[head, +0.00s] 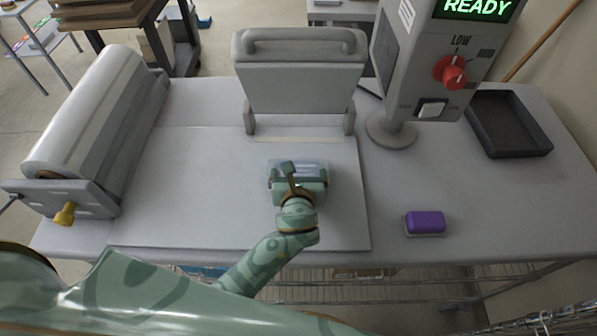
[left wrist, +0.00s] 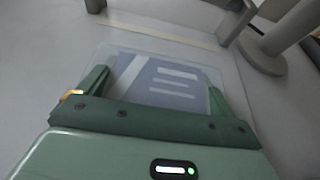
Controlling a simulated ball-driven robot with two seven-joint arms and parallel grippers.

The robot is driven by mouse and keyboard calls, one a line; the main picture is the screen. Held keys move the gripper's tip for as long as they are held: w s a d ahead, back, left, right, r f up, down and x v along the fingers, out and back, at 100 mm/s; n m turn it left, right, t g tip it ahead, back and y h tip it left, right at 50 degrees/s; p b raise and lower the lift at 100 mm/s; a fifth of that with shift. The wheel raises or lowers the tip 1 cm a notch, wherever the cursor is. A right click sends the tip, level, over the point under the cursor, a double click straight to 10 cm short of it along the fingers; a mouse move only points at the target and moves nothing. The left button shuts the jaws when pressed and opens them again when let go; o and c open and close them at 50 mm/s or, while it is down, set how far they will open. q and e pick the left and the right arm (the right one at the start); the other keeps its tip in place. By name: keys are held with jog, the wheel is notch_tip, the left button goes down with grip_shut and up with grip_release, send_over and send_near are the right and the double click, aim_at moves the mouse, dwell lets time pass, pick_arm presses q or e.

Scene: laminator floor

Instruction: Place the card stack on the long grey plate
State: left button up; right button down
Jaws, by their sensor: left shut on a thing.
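The card stack (head: 312,166) is blue-grey with white stripes and a clear border, and shows just past my left gripper (head: 298,178). In the left wrist view the card stack (left wrist: 165,82) lies flat between the two green fingers of the left gripper (left wrist: 155,88), which is shut on it. The long grey plate (head: 190,190) is a wide, pale flat sheet on the table. The gripper and cards are over its right part, in front of the grey hinged press. I cannot tell whether the cards touch the plate. My right gripper is not in view.
A film roller (head: 90,115) stands at the left. The grey press (head: 298,85) stands behind the plate. A control post with a red knob (head: 453,72) stands to the right. A purple block (head: 425,222) and a dark tray (head: 508,150) lie on the table's right side, with free room between.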

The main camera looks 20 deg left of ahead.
pick_arm(q)
jog(key=o, duration=0.9)
jog(key=shift+f, duration=0.1)
jog(key=shift+s+r, duration=0.15)
jog(key=shift+r, duration=0.05)
jog(key=v, duration=1.1)
jog(key=shift+s+d+r, duration=0.1)
jog(key=shift+s+r, duration=0.05)
jog(key=shift+s, duration=0.15)
